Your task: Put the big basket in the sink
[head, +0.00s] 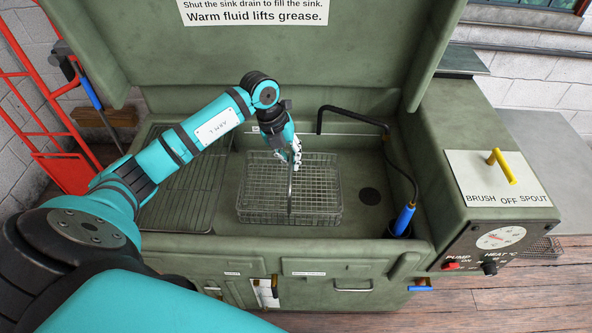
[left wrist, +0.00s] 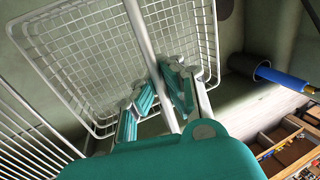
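The big basket (head: 265,190) is a grey wire-mesh basket with a tall handle standing up across its middle. It is inside the green sink (head: 345,160), left of the dark round drain (head: 369,196). It looks level; I cannot tell whether its bottom touches the sink floor. My left gripper (head: 294,158) is over the basket at the top of the handle. In the left wrist view the fingers (left wrist: 162,88) are closed in on both sides of the handle bar (left wrist: 141,28), with the basket mesh (left wrist: 85,60) beyond. My right gripper is not in view.
A wire rack (head: 180,200) lies left of the basket. A black spout (head: 350,110) reaches over the sink, and a blue-handled brush (head: 404,219) stands in a holder at the right. The raised lid (head: 250,60) is behind. Free sink floor lies around the drain.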

